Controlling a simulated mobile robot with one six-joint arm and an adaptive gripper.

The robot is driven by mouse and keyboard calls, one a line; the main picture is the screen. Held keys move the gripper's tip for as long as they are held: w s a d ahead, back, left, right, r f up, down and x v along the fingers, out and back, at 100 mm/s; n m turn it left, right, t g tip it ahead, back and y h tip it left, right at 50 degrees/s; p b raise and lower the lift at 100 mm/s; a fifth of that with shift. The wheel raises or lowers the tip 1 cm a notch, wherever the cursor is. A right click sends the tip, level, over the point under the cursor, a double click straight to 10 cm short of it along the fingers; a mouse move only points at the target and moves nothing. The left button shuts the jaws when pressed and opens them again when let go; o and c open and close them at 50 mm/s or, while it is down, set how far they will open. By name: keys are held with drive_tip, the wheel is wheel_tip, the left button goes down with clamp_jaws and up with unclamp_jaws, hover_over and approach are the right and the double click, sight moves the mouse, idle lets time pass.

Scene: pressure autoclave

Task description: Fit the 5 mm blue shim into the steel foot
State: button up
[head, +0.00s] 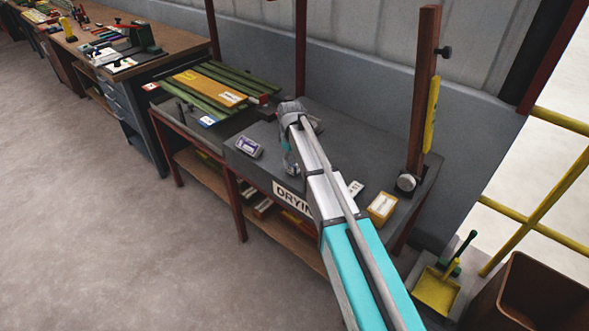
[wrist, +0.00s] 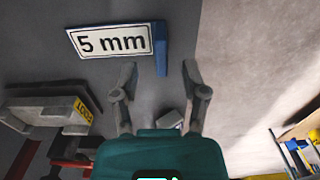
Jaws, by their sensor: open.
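The blue shim (wrist: 160,50) shows in the wrist view as an upright blue edge at the end of a white "5 mm" plate (wrist: 108,41), with blue also along the plate's upper rim. It lies on the grey bench. My gripper (wrist: 159,72) is open and empty, its fingertips on either side of the line of the blue edge and a little short of it. A grey metal block, apparently the steel foot (wrist: 40,108), has a yellow tag and sits at left in the wrist view. In the head view my arm hides both; my gripper (head: 289,165) is over the bench.
The grey bench (head: 345,150) has a brown post (head: 424,90) at right and a yellow box (head: 382,207) near its front edge. A purple-and-white box (head: 249,147) stands at left. Green bars (head: 215,85) lie on the adjoining table. The bench's middle is mostly clear.

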sight(291, 164)
drive_tip(key=shift+f, duration=0.1)
drive_tip(key=shift+f+b, duration=2.55)
drive_tip(key=shift+b, duration=0.1)
drive_tip(key=shift+c, duration=0.2)
clamp_jaws()
